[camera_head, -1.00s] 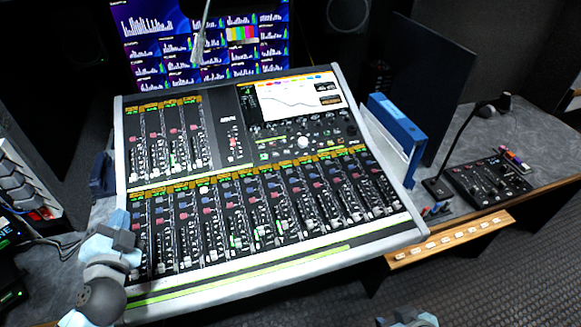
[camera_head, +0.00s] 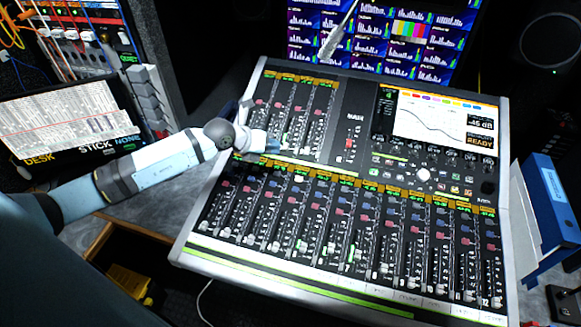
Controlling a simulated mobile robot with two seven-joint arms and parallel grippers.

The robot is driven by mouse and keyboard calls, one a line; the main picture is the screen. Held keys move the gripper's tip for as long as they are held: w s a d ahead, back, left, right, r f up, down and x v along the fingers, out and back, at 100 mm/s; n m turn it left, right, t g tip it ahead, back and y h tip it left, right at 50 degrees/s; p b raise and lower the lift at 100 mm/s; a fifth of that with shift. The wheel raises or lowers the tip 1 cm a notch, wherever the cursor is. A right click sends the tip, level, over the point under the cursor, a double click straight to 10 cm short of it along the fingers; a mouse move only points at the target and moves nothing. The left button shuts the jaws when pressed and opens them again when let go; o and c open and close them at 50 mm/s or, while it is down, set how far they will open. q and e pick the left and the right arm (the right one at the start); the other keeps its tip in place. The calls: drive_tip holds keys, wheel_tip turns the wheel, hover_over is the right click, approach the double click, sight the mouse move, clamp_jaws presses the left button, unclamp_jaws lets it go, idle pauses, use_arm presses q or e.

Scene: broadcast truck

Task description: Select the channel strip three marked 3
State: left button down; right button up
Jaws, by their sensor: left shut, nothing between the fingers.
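The mixing console (camera_head: 390,305) fills the middle and right, with a long lower bank of channel strips and a shorter upper-left bank. The digits at the left end of the lower bank are too small to read. Counting from the left, strip three (camera_head: 266,203) appears to be in the left part of this bank. My left gripper (camera_head: 275,148) is shut and empty, over the left side of the console between the two banks, close to the tops of the leftmost lower strips. I cannot tell whether it touches the panel. My right gripper is out of view.
The console's screen (camera_head: 445,125) shows a curve and "READY". Monitors (camera_head: 380,40) stand behind it. A blue binder (camera_head: 550,200) is at the right.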

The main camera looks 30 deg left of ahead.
sight(275, 173)
use_arm(q)
drive_tip(key=shift+w+a+f, duration=0.1)
drive_tip(key=shift+w+a, duration=0.1)
drive_tip(key=shift+w, duration=0.15)
drive_tip(key=shift+s, duration=0.15)
drive_tip(key=f+b, duration=0.4)
drive_tip(key=f, duration=0.1)
drive_tip(key=w+f+b, duration=0.1)
drive_tip(key=f+b, duration=0.1)
drive_tip(key=f, duration=0.1)
drive_tip(key=shift+w+a+b, duration=0.1)
drive_tip(key=shift+a+b, duration=0.05)
drive_tip(key=shift+b, duration=0.25)
drive_tip(key=shift+f, duration=0.3)
